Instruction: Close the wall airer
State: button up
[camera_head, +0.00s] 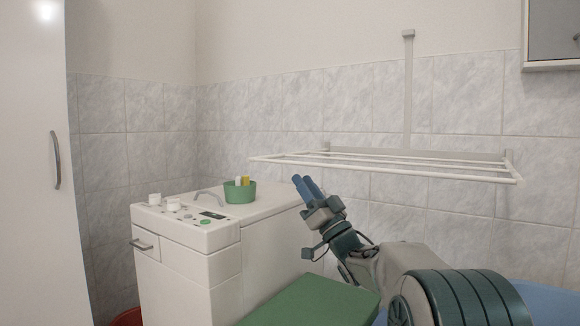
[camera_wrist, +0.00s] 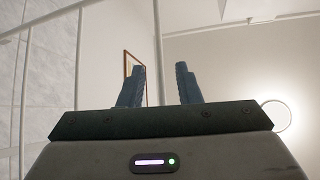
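The white wall airer (camera_head: 390,173) is folded out flat from the tiled wall, with several thin rails. An upright bar (camera_head: 407,95) rises on the wall above it. My gripper (camera_head: 305,184) points up with its blue fingers just below the airer's front rail, toward its left end. In the wrist view the gripper's fingers (camera_wrist: 161,85) stand apart, and a thin white rail (camera_wrist: 158,45) shows between them in the picture. I cannot tell whether the fingers touch the rail or how deep it lies between them.
A white washing machine (camera_head: 190,262) stands below left, with a green tub (camera_head: 240,191) of small items and white caps on top. A green-topped surface (camera_head: 315,302) is in front. A white cabinet door (camera_head: 32,200) is at the left, and a wall cabinet (camera_head: 552,35) at the upper right.

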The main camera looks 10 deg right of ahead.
aim_at(291, 163)
jog(key=x, duration=0.7)
jog(key=shift+w+b, duration=0.1)
jog(key=shift+b, duration=0.2)
grip_shut()
